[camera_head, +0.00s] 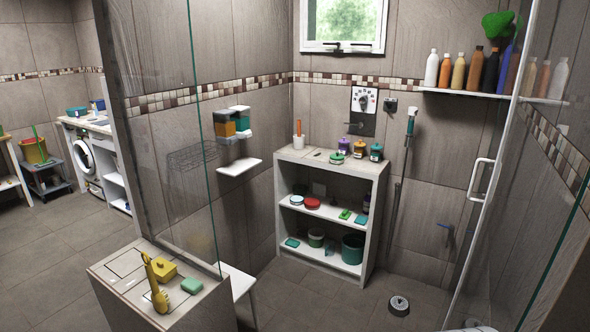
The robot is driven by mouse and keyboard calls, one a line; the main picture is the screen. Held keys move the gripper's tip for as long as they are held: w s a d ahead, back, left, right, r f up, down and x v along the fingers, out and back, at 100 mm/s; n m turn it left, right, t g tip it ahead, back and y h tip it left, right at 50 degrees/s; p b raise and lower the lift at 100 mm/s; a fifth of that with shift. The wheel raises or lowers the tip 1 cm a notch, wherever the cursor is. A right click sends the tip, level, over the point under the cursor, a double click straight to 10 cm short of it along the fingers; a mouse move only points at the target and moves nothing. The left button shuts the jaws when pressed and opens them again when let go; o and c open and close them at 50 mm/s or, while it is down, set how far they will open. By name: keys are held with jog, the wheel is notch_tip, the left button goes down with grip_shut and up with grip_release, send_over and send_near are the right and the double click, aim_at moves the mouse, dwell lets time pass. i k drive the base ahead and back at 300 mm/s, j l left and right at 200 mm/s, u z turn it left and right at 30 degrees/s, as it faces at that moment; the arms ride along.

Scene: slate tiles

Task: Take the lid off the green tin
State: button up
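A small round green tin (337,157) with a knob-like top sits on the top of the white shelf unit, near the front edge. It looks covered by its lid, though it is small in view. A round tin with a green side (316,239) stands on the bottom shelf, with a pale top. A larger dark green round container (353,248) stands to its right; I cannot tell whether it is lidded. I cannot tell which of these is the tin named. My gripper is not in view.
The white shelf unit (376,195) also holds jars, red and white tins and sponges. A glass panel (165,130) stands left, a glass door with a handle (480,180) right. A tiled ledge (205,310) in front carries a brush and soap.

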aim_at(337, 156)
jog(key=i, duration=3.5)
jog(key=i+j+z, duration=0.1)
jog(key=i+z, duration=0.25)
jog(key=i, duration=0.2)
